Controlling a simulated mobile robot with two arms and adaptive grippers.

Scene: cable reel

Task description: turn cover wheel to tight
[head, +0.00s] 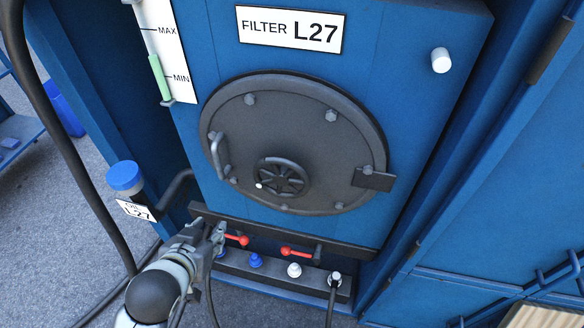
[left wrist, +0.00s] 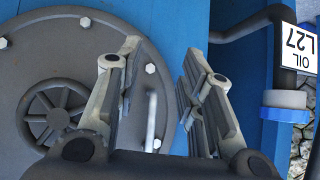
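The cover wheel (head: 281,178) is a small dark spoked handwheel with a light knob on its left side, low on the round grey filter cover (head: 285,115). In the left wrist view the wheel (left wrist: 56,113) is at the left, outside my fingers. My left gripper (head: 212,234) is below and left of the wheel, apart from it, near the red levers. The left wrist view shows its two fingers (left wrist: 160,62) apart with nothing held; the cover's bar handle (left wrist: 151,120) shows between them. My right gripper is not in view.
Two red levers (head: 237,239) (head: 296,252) and several blue and white fittings line the lower ledge. A blue-capped oil pipe (head: 125,177) stands at the left. A hose (head: 75,150) runs down the left side. A gauge (head: 163,60) and the L27 sign (head: 291,30) are above.

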